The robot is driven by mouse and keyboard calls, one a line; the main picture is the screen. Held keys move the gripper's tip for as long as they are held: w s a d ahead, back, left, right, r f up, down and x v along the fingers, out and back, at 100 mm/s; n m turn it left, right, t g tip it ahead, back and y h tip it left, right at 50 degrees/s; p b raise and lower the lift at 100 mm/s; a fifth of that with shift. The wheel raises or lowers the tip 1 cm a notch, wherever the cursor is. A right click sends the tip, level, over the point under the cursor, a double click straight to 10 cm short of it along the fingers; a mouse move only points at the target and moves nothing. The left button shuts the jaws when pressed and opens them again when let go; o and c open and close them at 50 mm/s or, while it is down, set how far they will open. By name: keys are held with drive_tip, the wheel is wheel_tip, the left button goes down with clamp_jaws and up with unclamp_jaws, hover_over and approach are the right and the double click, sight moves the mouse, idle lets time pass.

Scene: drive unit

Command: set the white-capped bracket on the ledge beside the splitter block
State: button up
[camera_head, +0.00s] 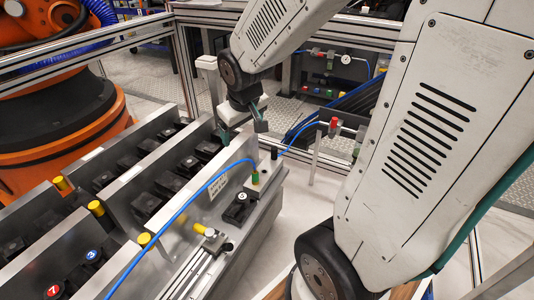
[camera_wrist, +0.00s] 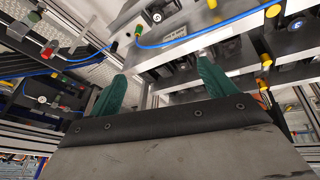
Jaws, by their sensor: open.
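A black bracket with a white round cap (camera_head: 238,208) sits on the metal ledge (camera_head: 262,205) along the right side of the fixture, beside a tall metal plate. The same white cap appears at the top of the wrist view (camera_wrist: 157,17). My gripper (camera_head: 243,124) is open and empty, above the far end of the fixture and apart from the bracket. Its green fingers are spread in the wrist view (camera_wrist: 162,72). I cannot tell for sure which part is the splitter block. A small fitting with a red knob (camera_head: 334,127) stands right of the fixture.
Metal plates with rows of black parts (camera_head: 165,185) and yellow caps fill the left. A blue hose (camera_head: 195,192) arcs over the nearest plate. Brackets with red and blue caps lie at lower left. An orange robot (camera_head: 65,120) stands behind. The pale surface right of the fixture is clear.

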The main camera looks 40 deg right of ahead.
drive_tip(key=s+a+r+g, duration=0.1)
drive_tip(key=s+a+r, duration=0.2)
drive_tip(key=s, duration=0.3)
drive_tip(key=s+a+r+g+y, duration=0.1)
drive_tip(key=s+a+r, duration=0.1)
drive_tip(key=s, duration=0.5)
drive_tip(key=s+a+r, duration=0.3)
drive_tip(key=s+a, duration=0.1)
drive_tip(key=s, duration=0.2)
drive_tip(key=shift+s+a+r+g+y, duration=0.25)
drive_tip(key=shift+s+r+g+y, duration=0.05)
drive_tip(key=shift+s+g+y, duration=0.1)
